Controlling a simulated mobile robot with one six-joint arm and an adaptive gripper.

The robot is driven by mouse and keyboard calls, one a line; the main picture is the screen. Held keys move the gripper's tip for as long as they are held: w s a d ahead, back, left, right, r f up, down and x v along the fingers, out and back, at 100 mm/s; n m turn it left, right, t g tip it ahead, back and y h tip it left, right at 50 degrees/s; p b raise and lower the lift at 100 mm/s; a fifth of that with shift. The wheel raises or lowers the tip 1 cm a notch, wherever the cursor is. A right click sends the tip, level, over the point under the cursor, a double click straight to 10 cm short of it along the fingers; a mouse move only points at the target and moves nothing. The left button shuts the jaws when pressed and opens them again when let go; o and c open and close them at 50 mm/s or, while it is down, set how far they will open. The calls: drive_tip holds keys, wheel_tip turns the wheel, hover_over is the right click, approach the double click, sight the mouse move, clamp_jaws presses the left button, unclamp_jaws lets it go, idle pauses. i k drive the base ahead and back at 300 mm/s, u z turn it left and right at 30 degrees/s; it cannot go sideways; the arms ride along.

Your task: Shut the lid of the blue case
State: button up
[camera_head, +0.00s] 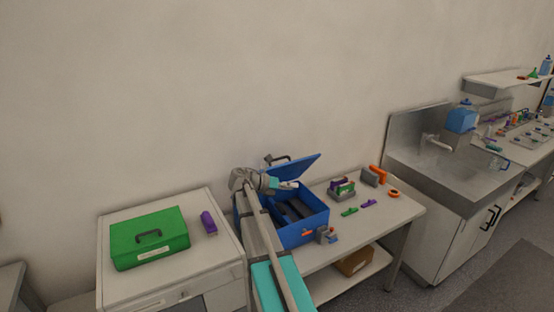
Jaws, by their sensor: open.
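The blue case (303,232) stands on the light table right of the middle. Its lid (294,168) is raised and tilted, hinged at the back, so the case is open. Dark slots or contents show inside. My arm reaches up from the bottom and covers the left side of the case. My gripper (293,185) is at the top of the arm, by the lid's underside and above the case's opening. It is open, small in the picture, and I cannot tell whether it touches the lid.
A green case (148,238) with a handle and a purple object (208,223) sit on the left cabinet. Right of the blue case are a small rack (342,190), small green and purple pieces, and an orange ring (393,193). A sink (462,172) stands farther right.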

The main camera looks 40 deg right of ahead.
sight(290, 171)
drive_tip(key=i, duration=1)
